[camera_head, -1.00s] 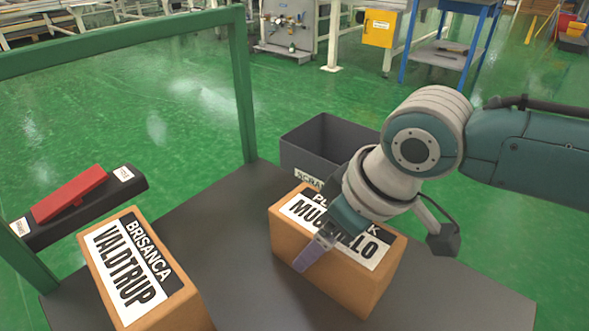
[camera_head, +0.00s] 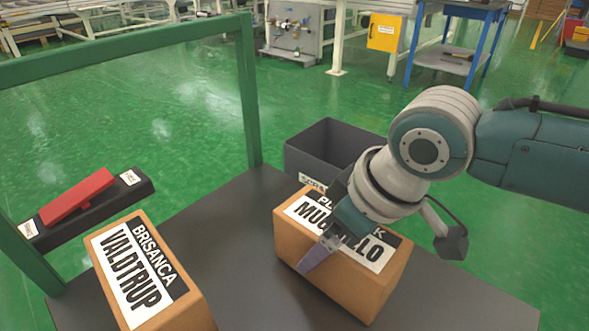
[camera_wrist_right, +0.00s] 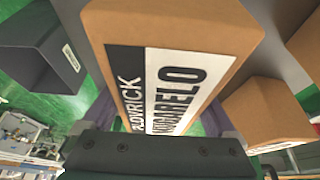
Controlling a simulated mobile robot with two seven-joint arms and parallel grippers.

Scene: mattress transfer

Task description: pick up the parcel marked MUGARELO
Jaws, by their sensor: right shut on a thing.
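The MUGARELO parcel (camera_head: 345,281) is a brown box with a black and white label on its top face. It is at the right of the dark table in the head view. It fills the middle of the right wrist view (camera_wrist_right: 180,28), where the label reads PLOVRICK and MUGARELO. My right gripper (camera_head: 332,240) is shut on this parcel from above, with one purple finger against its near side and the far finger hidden. The wrist and gripper cover part of the label. I cannot tell whether the parcel is clear of the table. My left gripper is not in view.
The brown VALDTRUP parcel (camera_head: 187,311) stands at the left of the dark table (camera_head: 232,235). A dark grey bin (camera_head: 318,152) is behind the table. A red rocker (camera_head: 78,197) on a black base is at the left, by a green frame (camera_head: 249,95). Table between the parcels is clear.

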